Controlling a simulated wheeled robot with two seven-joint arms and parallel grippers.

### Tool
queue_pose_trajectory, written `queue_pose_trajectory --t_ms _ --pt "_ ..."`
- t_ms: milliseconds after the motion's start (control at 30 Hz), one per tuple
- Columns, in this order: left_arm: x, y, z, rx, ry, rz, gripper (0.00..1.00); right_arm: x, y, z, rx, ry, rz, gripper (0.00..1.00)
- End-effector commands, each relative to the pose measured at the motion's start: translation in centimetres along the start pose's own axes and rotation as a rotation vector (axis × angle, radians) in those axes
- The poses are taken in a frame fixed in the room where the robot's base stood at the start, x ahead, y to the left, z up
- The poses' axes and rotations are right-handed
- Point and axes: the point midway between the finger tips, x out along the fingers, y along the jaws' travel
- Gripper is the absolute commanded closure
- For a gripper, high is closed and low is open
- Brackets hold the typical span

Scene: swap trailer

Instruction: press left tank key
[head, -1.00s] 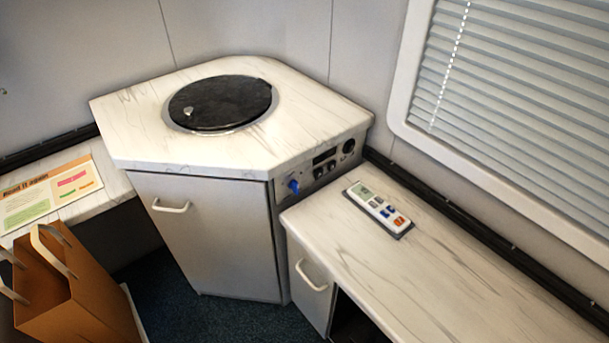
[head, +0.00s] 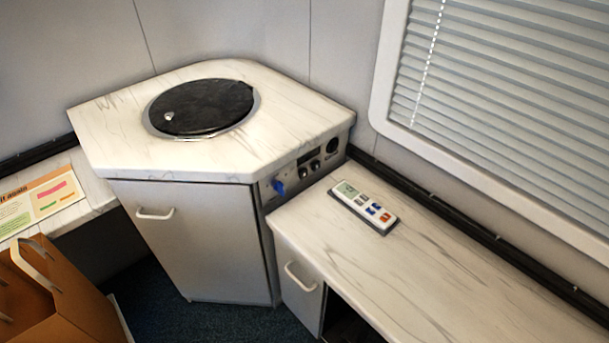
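A small control panel (head: 305,165) is set in the side of the corner cabinet. It carries a blue key or knob (head: 278,187) at its left end, dark round knobs (head: 315,165) and a dark display slot. A round socket (head: 332,145) is at its right end. The panel's lower part is close behind the right counter's edge. I cannot read any labels on it. Neither of my grippers shows in the head view.
The corner cabinet (head: 100,150) has a round black lid (head: 202,106) on top. A remote with coloured buttons (head: 364,207) lies on the right counter (head: 450,280). A paper bag (head: 60,300) and a printed card (head: 40,203) are at left. Dark floor shows in front.

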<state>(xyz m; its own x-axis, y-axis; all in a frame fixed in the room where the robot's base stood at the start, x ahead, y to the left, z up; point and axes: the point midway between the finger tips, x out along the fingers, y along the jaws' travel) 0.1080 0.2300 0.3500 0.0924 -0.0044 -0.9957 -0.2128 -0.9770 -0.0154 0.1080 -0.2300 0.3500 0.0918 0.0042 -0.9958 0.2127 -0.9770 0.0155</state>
Motion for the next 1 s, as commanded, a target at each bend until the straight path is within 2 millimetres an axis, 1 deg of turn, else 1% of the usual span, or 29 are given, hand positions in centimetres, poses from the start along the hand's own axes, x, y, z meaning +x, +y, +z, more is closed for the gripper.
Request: queue_pose_trajectory --t_ms 33,167,200,1000 --pt "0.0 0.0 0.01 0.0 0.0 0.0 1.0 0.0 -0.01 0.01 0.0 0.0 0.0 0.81" --pt "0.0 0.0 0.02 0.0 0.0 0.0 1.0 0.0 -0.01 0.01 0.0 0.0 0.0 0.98" --pt "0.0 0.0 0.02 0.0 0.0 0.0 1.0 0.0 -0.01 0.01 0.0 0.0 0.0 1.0" --pt "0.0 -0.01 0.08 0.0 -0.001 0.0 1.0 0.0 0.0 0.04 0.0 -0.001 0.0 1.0"
